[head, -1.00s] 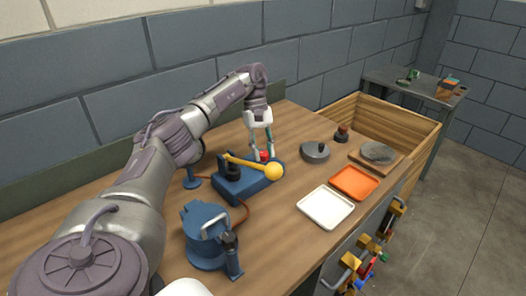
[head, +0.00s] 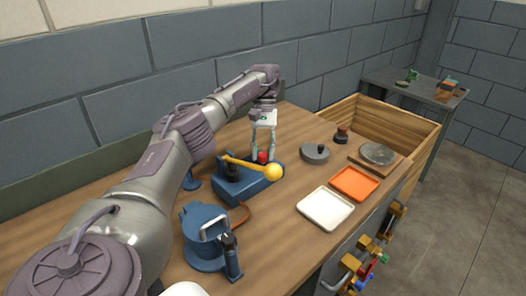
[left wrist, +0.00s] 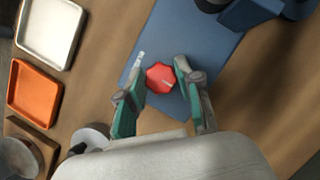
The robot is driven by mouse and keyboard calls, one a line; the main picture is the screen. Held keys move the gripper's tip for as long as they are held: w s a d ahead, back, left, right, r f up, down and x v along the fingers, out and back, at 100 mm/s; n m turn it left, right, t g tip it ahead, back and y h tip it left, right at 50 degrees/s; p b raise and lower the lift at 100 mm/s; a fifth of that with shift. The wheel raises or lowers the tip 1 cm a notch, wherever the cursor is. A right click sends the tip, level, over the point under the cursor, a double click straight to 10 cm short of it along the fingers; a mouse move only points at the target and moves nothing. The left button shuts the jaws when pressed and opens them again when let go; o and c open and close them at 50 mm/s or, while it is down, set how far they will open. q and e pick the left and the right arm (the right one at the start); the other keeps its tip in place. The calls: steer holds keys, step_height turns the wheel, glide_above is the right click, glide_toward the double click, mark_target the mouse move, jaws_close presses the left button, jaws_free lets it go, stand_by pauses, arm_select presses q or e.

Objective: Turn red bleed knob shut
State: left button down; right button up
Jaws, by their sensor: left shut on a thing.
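The red bleed knob (head: 263,156) is a small lobed knob on the blue base (head: 238,184), beside a lever with a yellow ball end (head: 273,171). My left gripper (head: 263,153) points down over it, its fingers on either side. In the left wrist view the knob (left wrist: 160,78) sits between the two green-and-grey fingertips (left wrist: 158,80), which are shut on it. A pale mark (left wrist: 140,59) shows on the base beside the knob. My right gripper is not in view.
A blue pump-like unit (head: 206,240) stands nearer on the wooden bench. To the right are a grey round lidded part (head: 315,153), a white tray (head: 325,208), an orange tray (head: 354,183) and a wooden bin (head: 400,125). An orange hose runs by the base.

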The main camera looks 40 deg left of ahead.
mark_target(263, 153)
arm_select(q)
steer(key=shift+r, duration=0.1)
steer(key=c, duration=0.8)
jaws_free()
steer(key=shift+o, duration=0.2)
step_height(263, 153, up, 10)
stand_by(0.3)
